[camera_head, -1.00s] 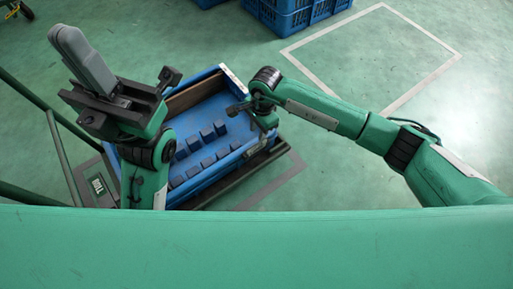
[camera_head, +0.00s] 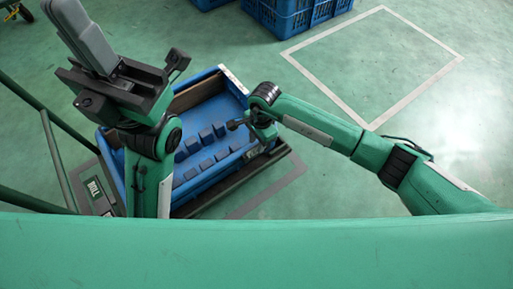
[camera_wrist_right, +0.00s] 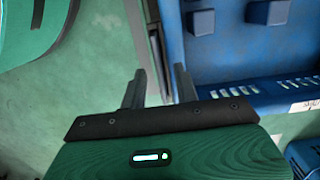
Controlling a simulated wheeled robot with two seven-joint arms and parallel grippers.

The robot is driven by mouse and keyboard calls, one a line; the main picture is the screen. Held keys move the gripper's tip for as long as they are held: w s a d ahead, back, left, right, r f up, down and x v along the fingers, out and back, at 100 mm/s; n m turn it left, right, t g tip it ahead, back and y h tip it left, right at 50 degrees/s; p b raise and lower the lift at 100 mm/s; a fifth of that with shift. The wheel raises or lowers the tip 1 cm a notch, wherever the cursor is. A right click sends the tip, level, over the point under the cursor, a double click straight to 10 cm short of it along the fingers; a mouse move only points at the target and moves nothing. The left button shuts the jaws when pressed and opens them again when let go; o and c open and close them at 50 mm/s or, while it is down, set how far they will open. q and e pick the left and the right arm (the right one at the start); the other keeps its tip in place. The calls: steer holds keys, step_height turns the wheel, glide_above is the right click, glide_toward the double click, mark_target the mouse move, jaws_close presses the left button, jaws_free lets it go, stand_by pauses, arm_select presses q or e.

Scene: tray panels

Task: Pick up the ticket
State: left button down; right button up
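No ticket is clearly recognisable. A pale label with dark marks (camera_wrist_right: 305,106) sits on the blue tray's rim at the right of the right wrist view; I cannot tell if it is the ticket. The blue tray (camera_head: 236,156) stands left of centre in the head view, with several blue blocks inside. My right gripper (camera_head: 243,126) is over the tray's right side. In the wrist view its fingers (camera_wrist_right: 159,84) are apart with nothing between them, beside the tray wall. My left gripper (camera_head: 78,35) is raised at upper left; whether its grey fingers are open is unclear.
Blue crates (camera_head: 285,14) stand on the floor at the top. A white-outlined floor area (camera_head: 372,65) at upper right is empty. Green rails (camera_head: 58,160) run along the left of the tray. A dark bar (camera_head: 245,178) borders the tray's near right side.

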steer(key=shift+f, duration=0.25)
stand_by(0.3)
jaws_close()
steer(key=shift+r, duration=0.1)
